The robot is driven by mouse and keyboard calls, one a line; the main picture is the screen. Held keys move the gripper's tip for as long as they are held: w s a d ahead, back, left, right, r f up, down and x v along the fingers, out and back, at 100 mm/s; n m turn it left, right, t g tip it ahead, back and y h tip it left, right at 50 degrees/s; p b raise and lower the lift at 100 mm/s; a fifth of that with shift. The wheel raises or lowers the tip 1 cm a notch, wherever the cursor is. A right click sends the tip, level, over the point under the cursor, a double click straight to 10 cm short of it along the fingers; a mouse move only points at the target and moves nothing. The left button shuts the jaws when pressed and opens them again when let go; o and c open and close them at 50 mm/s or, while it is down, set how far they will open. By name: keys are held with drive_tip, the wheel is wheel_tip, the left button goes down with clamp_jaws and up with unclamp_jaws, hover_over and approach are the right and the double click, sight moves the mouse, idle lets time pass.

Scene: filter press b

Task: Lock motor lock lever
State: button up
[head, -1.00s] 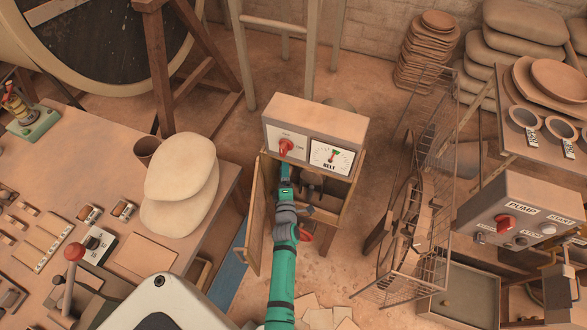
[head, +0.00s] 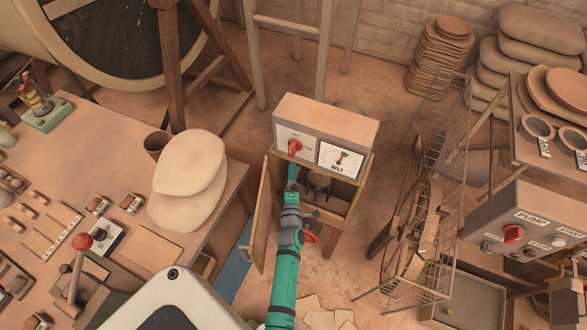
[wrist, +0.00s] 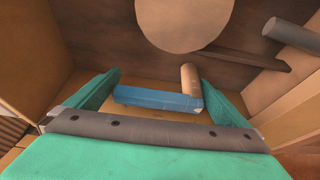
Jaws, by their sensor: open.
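A blue bar-shaped lever (wrist: 155,98), which looks like the motor lock lever, lies across the wrist view with a tan cylindrical stub (wrist: 191,78) at its right end. My gripper (wrist: 160,78) is open, with one teal finger on each side of the lever. I cannot tell whether either finger touches it. In the head view my gripper (head: 292,180) is at the open front of the belt cabinet (head: 345,110), below the red knob (head: 295,147). The lever is not clearly visible there. A round tan disc (wrist: 184,22) is beyond the lever.
The cabinet's door (head: 259,215) stands open left of my arm. A grey rod (wrist: 292,36) juts in at the wrist view's upper right. A workbench (head: 100,150) is on the left. A wire cage (head: 430,200) and pump box (head: 530,225) are on the right.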

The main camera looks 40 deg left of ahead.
drive_tip(key=v, duration=0.9)
drive_tip(key=shift+s+d, duration=0.2)
drive_tip(key=shift+s, duration=0.05)
drive_tip(key=s+d+r+m+t+h, duration=0.1)
drive_tip(key=s+d+r+m+h, duration=0.15)
drive_tip(key=s+d+m, duration=0.5)
drive_tip(key=s+d+r+m+t+h, duration=0.1)
drive_tip(key=s+d+m+h, duration=0.3)
drive_tip(key=d, duration=0.7)
drive_tip(key=s+d+r+m+h, duration=0.5)
drive_tip(key=s+d+r+m, duration=0.7)
drive_tip(key=d+m, duration=0.2)
drive_tip(key=shift+s+r, duration=0.2)
drive_tip(key=shift+r, duration=0.15)
drive_tip(key=shift+m, duration=0.25)
